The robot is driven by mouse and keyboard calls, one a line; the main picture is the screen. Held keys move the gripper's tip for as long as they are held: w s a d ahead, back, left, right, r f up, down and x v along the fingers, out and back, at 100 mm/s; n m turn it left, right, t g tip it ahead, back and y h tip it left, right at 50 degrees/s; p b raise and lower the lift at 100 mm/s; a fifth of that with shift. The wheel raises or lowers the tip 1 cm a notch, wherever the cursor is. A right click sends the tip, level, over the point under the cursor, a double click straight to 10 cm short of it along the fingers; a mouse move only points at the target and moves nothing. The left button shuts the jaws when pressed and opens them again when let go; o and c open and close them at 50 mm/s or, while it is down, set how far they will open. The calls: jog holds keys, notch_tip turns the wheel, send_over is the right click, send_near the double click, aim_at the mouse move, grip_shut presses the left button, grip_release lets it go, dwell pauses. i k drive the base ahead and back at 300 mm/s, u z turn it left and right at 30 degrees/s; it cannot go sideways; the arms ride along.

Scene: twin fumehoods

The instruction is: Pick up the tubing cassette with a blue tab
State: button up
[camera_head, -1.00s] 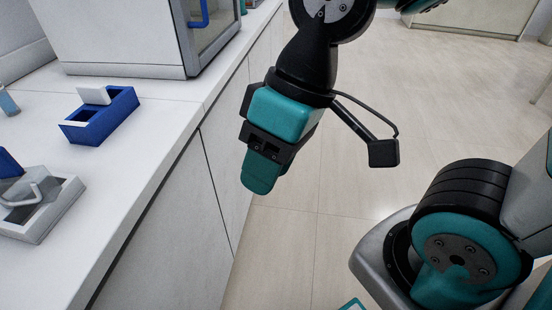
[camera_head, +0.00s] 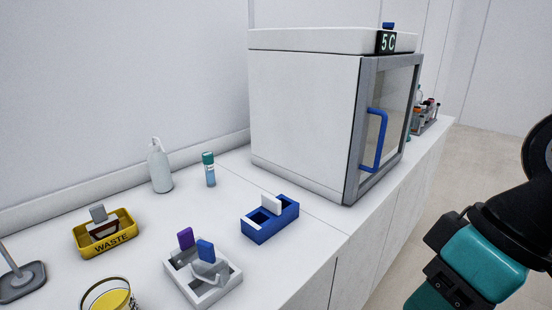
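The tubing cassette with a blue tab (camera_head: 205,250) stands in a light grey tray (camera_head: 226,289) on the counter, at the lower middle of the picture. A cassette with a purple tab (camera_head: 185,238) stands beside it in the same tray, to its left. Their lower parts are partly hidden by the tray and each other. My gripper (camera_head: 436,300) is at the lower right, well to the right of the tray and apart from it. Its tips run to the picture's bottom edge, so its opening does not show.
A blue holder (camera_head: 284,222) with a white piece stands behind the tray, near the counter edge. A yellow waste bin (camera_head: 107,241) holds a grey-tabbed piece. A bottle (camera_head: 159,168), a capped vial (camera_head: 209,172), a yellow-filled container (camera_head: 108,299) and a glass-doored cabinet (camera_head: 305,120) stand around.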

aim_at(205, 266)
jog(key=k, duration=1.1)
jog(key=u, duration=1.05)
jog(key=i, duration=1.05)
jog(key=u, duration=0.35)
